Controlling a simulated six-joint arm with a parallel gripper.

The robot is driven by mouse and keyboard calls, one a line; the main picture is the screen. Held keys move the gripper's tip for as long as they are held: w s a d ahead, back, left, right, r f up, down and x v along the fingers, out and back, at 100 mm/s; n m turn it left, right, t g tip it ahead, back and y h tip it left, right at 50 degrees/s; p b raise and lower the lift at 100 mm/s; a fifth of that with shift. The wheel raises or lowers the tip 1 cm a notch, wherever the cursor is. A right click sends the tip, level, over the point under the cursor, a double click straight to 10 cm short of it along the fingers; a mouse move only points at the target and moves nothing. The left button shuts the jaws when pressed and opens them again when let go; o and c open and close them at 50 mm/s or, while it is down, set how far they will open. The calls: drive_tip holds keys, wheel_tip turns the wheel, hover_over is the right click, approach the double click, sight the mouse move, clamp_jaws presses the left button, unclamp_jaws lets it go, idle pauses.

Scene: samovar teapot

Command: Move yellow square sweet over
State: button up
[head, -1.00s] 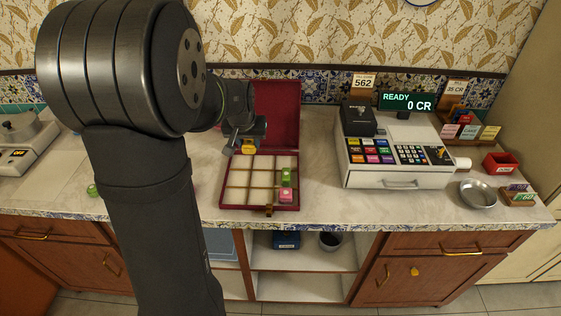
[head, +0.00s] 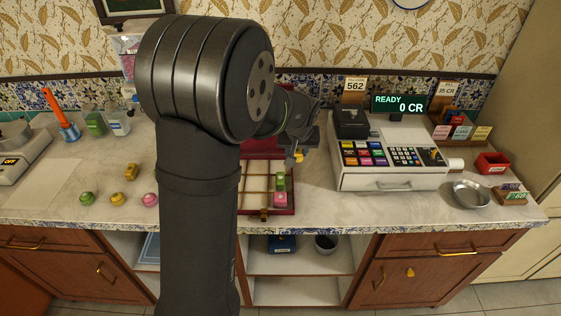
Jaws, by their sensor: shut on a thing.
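My gripper (head: 298,148) is at the back right of the red sweet box (head: 283,211), above the counter. It is shut on a small yellow sweet (head: 298,157), mostly hidden by the fingers. The open box has a grid of compartments; a green sweet (head: 281,181) and a pink sweet (head: 280,199) sit in its right column. My arm hides the box's left part and most of its lid.
Round green (head: 87,198), yellow (head: 117,199) and pink (head: 150,199) sweets lie at the left front. A cash register (head: 390,165) stands right of the box, with a metal bowl (head: 472,194) beyond it. The counter between box and register is clear.

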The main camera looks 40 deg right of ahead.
drive_tip(key=w+f, duration=0.1)
drive_tip(key=w, duration=0.1)
drive_tip(key=w+f, duration=0.1)
drive_tip(key=w, duration=0.1)
drive_tip(key=w+f, duration=0.1)
drive_tip(key=w, duration=0.1)
drive_tip(key=shift+w+a+f, duration=0.15)
drive_tip(key=shift+a+f, duration=0.05)
drive_tip(key=shift+f, duration=2.15)
drive_tip(key=shift+f, duration=0.15)
drive_tip(key=o, duration=0.7)
drive_tip(key=shift+c, duration=0.2)
drive_tip(key=shift+r, duration=0.4)
drive_tip(key=v, duration=1.1)
drive_tip(key=shift+a+r, duration=0.15)
drive_tip(key=shift+r, duration=0.05)
